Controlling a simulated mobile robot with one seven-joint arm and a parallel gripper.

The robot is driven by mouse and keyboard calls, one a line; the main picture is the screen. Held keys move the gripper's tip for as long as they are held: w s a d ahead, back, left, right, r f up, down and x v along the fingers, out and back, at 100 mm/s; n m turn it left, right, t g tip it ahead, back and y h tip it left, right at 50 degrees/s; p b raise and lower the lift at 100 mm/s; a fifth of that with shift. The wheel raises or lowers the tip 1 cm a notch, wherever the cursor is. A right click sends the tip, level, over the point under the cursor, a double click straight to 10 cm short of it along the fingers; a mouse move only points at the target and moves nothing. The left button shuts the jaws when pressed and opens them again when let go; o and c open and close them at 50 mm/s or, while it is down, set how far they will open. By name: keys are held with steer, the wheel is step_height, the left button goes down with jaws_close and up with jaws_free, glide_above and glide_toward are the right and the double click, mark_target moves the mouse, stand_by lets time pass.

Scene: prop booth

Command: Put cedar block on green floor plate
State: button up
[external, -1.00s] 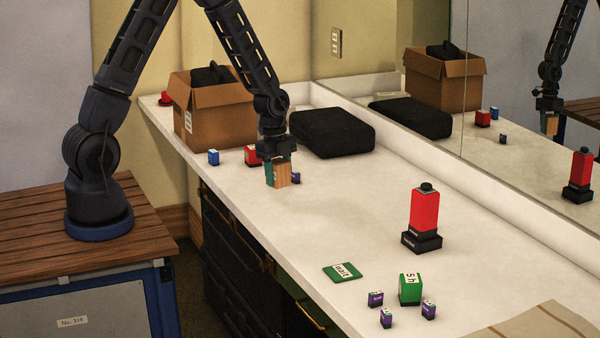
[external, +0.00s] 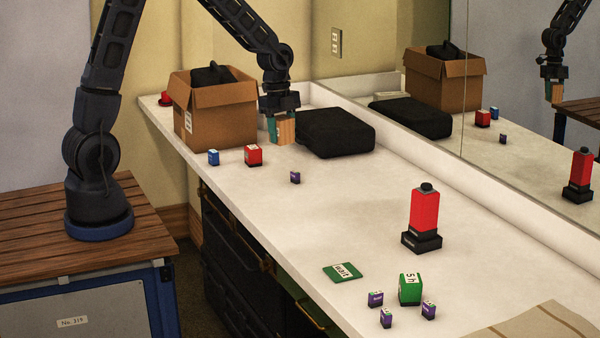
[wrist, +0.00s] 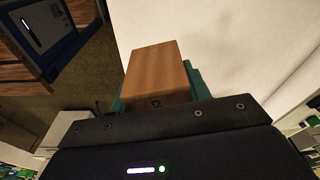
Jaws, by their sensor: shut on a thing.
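The cedar block (external: 285,129) is a light brown wooden block with visible grain. My gripper (external: 280,127) is shut on it and holds it above the white counter, in front of the black case. In the wrist view the block (wrist: 157,72) sits between teal fingers, which are partly hidden behind it. The green floor plate (external: 342,272) is a flat green square with a white label, lying on the counter near its front edge. Nothing lies on the plate.
A red bottle-like prop (external: 424,215) stands mid-counter. A mirror lines the back.

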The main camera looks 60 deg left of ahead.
steer(key=w+d, duration=0.2)
steer(key=d, duration=0.9)
steer(key=m, duration=0.3)
glide_above(344, 272)
steer(key=f, duration=1.9)
steer(key=shift+a+f, duration=0.1)
steer(key=shift+a, duration=0.1)
steer(key=shift+f, duration=0.1)
steer(key=o, duration=1)
